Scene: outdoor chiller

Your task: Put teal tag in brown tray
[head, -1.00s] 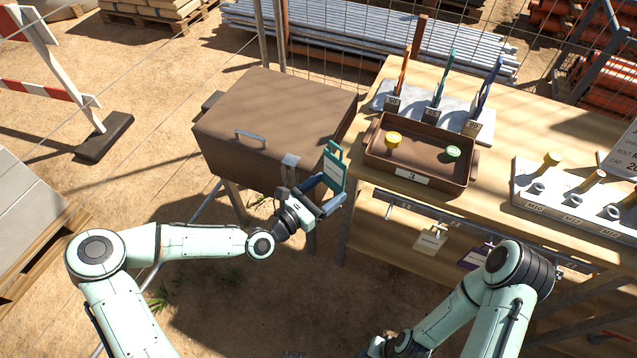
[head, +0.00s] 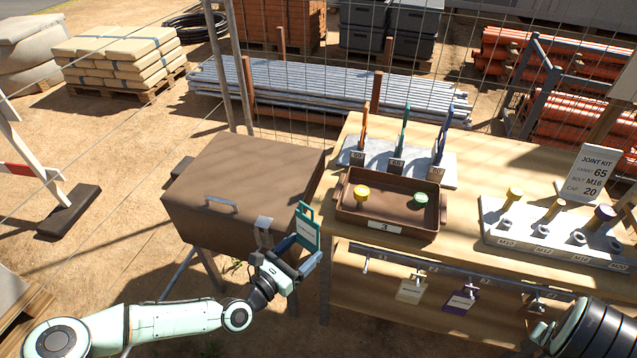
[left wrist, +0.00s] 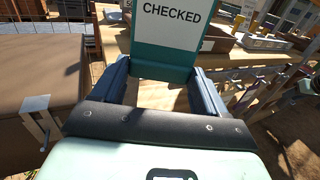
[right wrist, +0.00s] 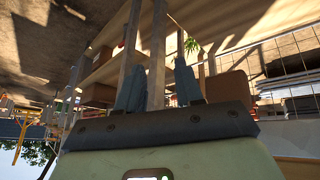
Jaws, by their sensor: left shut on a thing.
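The teal tag (head: 307,228) is upright in my left gripper (head: 299,254), which is shut on its lower end. The tag also shows in the left wrist view (left wrist: 165,60), with "CHECKED" on its white label, between the two fingers (left wrist: 163,92). The brown tray (head: 350,216), marked 3, sits on the wooden bench to the right of the tag, apart from it. A yellow cap (head: 361,192) and a green cap (head: 420,199) lie in the tray. My right gripper (right wrist: 158,90) is open and empty in the right wrist view.
A brown lidded box (head: 240,190) stands left of the bench. A rail (head: 450,270) on the bench front holds a white tag (head: 410,292) and a purple tag (head: 461,300). Behind the tray is a grey rack (head: 376,173) with upright tools; a bolt rack (head: 560,240) stands right.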

